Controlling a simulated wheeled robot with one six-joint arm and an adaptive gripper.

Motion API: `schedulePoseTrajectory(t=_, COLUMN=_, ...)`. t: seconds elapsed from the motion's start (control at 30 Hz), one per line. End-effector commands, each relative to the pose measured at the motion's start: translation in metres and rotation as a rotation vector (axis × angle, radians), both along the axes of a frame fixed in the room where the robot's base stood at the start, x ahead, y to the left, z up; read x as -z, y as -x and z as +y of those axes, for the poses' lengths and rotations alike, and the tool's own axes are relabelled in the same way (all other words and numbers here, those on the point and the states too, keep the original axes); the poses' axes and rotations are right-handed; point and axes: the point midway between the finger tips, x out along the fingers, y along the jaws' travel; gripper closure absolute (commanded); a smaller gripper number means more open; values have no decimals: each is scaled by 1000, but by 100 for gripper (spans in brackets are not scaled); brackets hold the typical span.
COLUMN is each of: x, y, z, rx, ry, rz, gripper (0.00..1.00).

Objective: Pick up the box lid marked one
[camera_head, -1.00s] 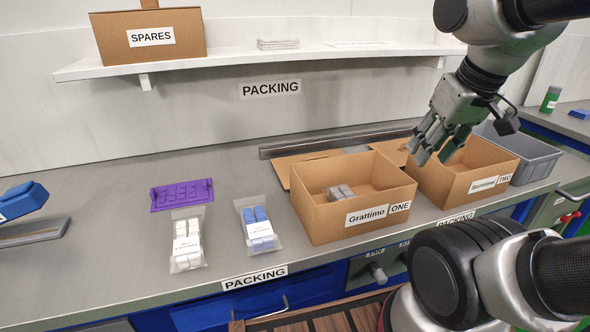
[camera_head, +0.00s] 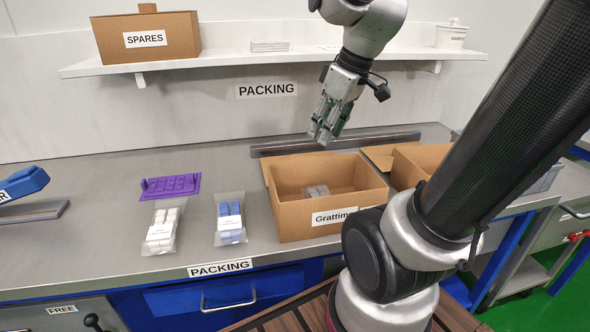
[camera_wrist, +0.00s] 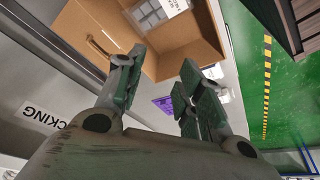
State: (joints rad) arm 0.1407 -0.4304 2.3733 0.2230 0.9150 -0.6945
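My gripper (camera_head: 319,139) is open and empty, fingers pointing down, above the back of this box. In the wrist view my gripper (camera_wrist: 160,68) has its fingers apart, with cardboard (camera_wrist: 85,32) bearing a narrow dark line beyond them. I cannot tell any contact.
A grey pack (camera_head: 316,190) lies inside the box. A second open box (camera_head: 415,163) stands to the right, with cardboard beside it. A rail (camera_head: 280,148) runs behind. A shelf (camera_head: 230,60) holds the SPARES box (camera_head: 148,37). Two packs and a purple tray (camera_head: 170,186) lie left.

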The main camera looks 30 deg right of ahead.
Motion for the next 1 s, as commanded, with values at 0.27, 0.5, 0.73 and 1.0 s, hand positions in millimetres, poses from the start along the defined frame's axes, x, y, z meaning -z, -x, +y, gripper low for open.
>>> schedulePoseTrajectory(t=0.27, x=18, y=-54, z=-13, rx=-229, ry=-1, rz=-30, gripper=63)
schedulePoseTrajectory(t=0.5, x=65, y=-130, z=-50, rx=-537, ry=19, rz=-137, gripper=63)
schedulePoseTrajectory(t=0.73, x=117, y=-182, z=-93, rx=-766, ry=82, rz=-259, gripper=63)
schedulePoseTrajectory(t=1.0, x=145, y=-199, z=-99, rx=-831, ry=108, rz=-294, gripper=63)
